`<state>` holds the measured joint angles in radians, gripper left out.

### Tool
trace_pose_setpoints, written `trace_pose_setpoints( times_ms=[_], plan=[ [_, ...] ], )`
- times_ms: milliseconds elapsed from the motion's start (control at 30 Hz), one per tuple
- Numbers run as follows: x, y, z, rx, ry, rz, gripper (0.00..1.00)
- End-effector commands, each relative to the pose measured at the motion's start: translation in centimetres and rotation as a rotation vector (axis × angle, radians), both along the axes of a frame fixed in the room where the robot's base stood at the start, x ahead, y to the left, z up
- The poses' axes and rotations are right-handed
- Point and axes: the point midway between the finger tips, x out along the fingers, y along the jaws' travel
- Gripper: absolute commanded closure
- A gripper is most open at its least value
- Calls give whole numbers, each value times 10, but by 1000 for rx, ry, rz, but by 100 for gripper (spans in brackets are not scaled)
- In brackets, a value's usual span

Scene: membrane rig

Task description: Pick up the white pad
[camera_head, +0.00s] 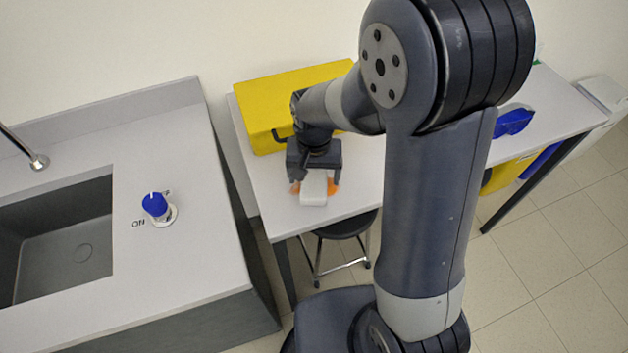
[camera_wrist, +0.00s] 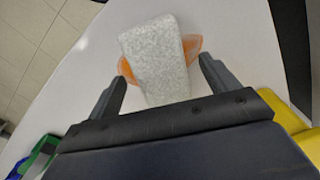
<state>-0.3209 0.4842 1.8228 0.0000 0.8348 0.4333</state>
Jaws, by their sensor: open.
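The white pad (camera_head: 313,188) is a pale block on the white table (camera_head: 277,208), near its front left corner. In the wrist view the pad (camera_wrist: 157,62) looks speckled, with orange parts (camera_wrist: 193,47) showing at both sides of it. My gripper (camera_head: 315,178) is over the table at the pad. In the wrist view my gripper (camera_wrist: 163,72) is open, with one dark finger on each side of the pad's near end. Gaps show between the fingers and the pad. How high the fingers are above the table is hard to tell.
A yellow case (camera_head: 262,105) stands at the back of the table, close behind my gripper. A blue object (camera_head: 513,121) lies toward the table's right end. A counter with a sink (camera_head: 66,243) and a blue knob (camera_head: 155,204) is on the left. A stool (camera_head: 345,226) is partly under the table.

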Motion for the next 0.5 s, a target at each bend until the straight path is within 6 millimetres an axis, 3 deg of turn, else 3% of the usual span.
trace_pose_setpoints(
  times_ms=[200, 433, 500],
  plan=[
    [-1, 0, -20, -1, 2, 0, 18],
    [0, 0, -21, 0, 0, 0, 18],
    [0, 0, -21, 0, 0, 0, 22]
  ],
)
